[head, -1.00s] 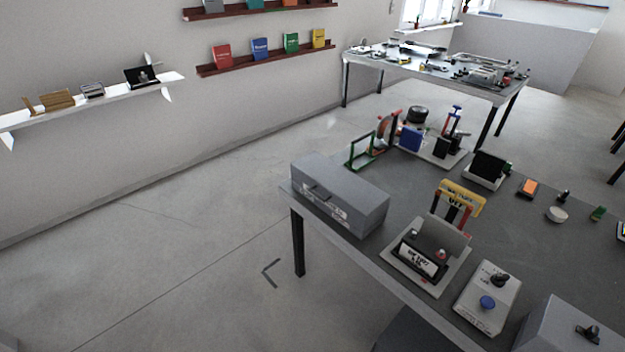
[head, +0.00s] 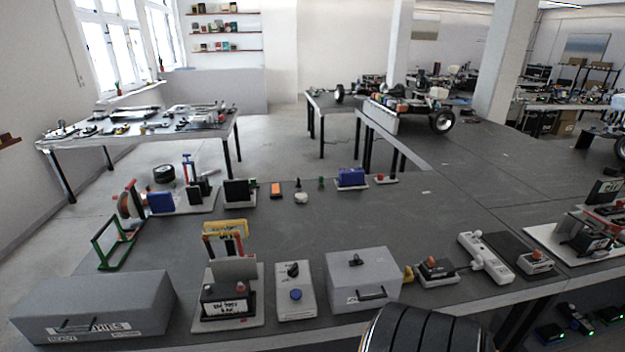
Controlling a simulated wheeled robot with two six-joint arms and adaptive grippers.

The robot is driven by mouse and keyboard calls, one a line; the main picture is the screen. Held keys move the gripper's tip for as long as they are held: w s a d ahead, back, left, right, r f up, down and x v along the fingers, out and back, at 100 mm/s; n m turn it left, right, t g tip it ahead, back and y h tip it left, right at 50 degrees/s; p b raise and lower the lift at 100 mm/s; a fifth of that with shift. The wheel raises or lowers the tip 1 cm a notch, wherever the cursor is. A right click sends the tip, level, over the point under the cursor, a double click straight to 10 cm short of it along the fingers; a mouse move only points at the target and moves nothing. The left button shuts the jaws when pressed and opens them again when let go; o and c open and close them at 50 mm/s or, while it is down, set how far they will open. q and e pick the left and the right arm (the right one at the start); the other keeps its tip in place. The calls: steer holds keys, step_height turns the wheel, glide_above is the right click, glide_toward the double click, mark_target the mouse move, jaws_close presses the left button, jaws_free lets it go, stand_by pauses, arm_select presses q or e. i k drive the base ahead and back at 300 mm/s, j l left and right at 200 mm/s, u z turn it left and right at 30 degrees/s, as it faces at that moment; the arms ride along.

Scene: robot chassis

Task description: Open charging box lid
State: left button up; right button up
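Two closed grey boxes sit at the front edge of the grey table. The left grey box (head: 93,306) is long and has a dark handle and a white label on its front. The middle grey box (head: 362,278) has a black knob on top and a handle on its front face. I cannot tell from the labels which one is the charging box. The lids of both look shut.
Between the boxes stand a battery unit (head: 228,303) with an upright plate and a switch panel (head: 295,291) with a blue button. A green frame (head: 113,243) stands behind the left box. A white power strip (head: 486,257) lies to the right. The table's middle is mostly clear.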

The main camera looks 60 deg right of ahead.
mark_target(380, 277)
steer(key=z, duration=2.3)
